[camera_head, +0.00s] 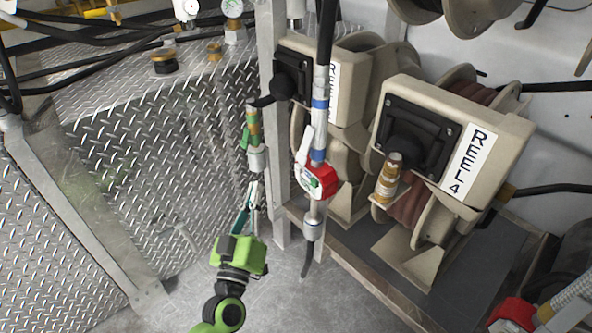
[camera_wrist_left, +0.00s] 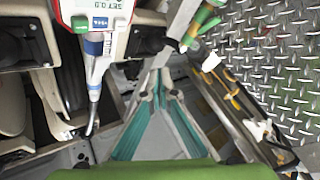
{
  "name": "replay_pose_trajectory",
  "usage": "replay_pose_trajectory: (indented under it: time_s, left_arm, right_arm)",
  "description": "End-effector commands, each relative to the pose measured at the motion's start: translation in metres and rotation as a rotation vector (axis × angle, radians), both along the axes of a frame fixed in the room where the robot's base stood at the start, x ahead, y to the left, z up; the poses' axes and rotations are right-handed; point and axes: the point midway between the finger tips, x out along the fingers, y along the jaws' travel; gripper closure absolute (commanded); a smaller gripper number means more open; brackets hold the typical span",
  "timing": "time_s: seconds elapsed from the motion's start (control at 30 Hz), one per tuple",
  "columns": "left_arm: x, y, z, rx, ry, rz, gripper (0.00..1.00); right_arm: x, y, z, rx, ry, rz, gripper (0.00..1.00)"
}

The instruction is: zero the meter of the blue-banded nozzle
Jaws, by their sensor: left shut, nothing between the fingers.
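The blue-banded nozzle (camera_head: 319,130) hangs upright in front of the reels, with blue bands above and below its white grip. Its red meter (camera_head: 317,179) has a pale face with a small green spot. My right gripper is not in view.
A green-and-yellow nozzle (camera_head: 254,135) hangs just left, close to my left fingertips. The REEL 4 housing (camera_head: 440,140) and a metal post (camera_head: 272,60) stand nearby. Another red meter (camera_head: 514,314) is at the bottom right. Open floor (camera_head: 275,295) shows below.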

Motion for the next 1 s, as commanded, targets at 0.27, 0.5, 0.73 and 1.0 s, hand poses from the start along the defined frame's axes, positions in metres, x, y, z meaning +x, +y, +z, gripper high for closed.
replay_pose_trajectory:
  time_s: [0.27, 0.5, 0.73, 1.0]
  left_arm:
    - [0.019, -0.032, -0.002, -0.004, -0.001, 0.0, 1.0]
    - [0.035, -0.057, -0.001, -0.002, 0.001, -0.001, 1.0]
    - [0.042, -0.069, -0.001, -0.001, 0.001, -0.001, 1.0]
    - [0.043, -0.071, 0.0, -0.001, 0.001, -0.001, 1.0]
  right_arm:
    - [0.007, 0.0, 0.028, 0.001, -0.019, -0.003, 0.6]
    - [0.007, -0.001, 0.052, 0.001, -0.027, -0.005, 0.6]
    - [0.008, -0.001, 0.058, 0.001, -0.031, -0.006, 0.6]
    - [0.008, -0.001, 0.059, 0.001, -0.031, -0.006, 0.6]
